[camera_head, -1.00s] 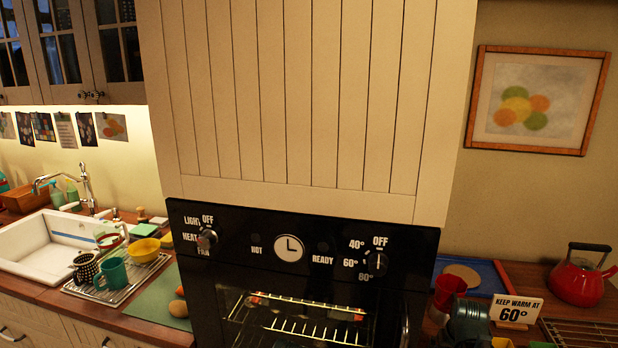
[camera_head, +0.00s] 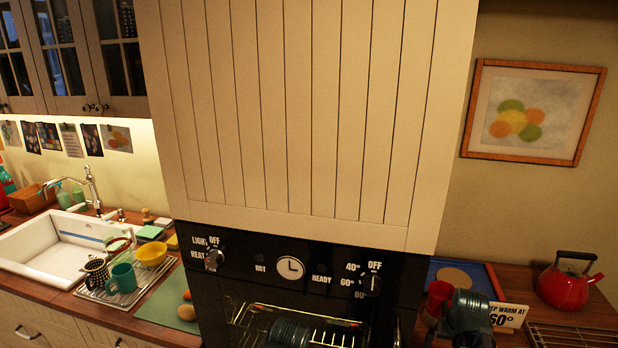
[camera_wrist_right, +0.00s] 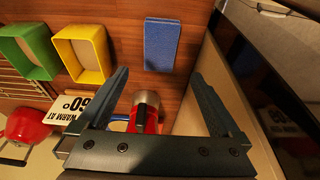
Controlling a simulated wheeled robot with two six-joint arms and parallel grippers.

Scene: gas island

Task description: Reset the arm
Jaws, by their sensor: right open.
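My right gripper (camera_wrist_right: 158,78) is open in the right wrist view, its two dark fingers spread wide with nothing gripped between them. A red thing with a metal top (camera_wrist_right: 146,110) shows beyond and between the fingers, partly hidden by the gripper body. In the head view a dark ribbed part of my right arm (camera_head: 468,315) is at the lower right, beside the oven. Its fingers cannot be made out there.
The black oven (camera_head: 330,262) stands close to my right arm. The sign (camera_head: 508,314), red kettle (camera_head: 568,284) and blue tray (camera_head: 490,275) are on the right counter. The wrist view shows a blue block (camera_wrist_right: 159,45), a yellow frame (camera_wrist_right: 82,53) and a green frame (camera_wrist_right: 28,52).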

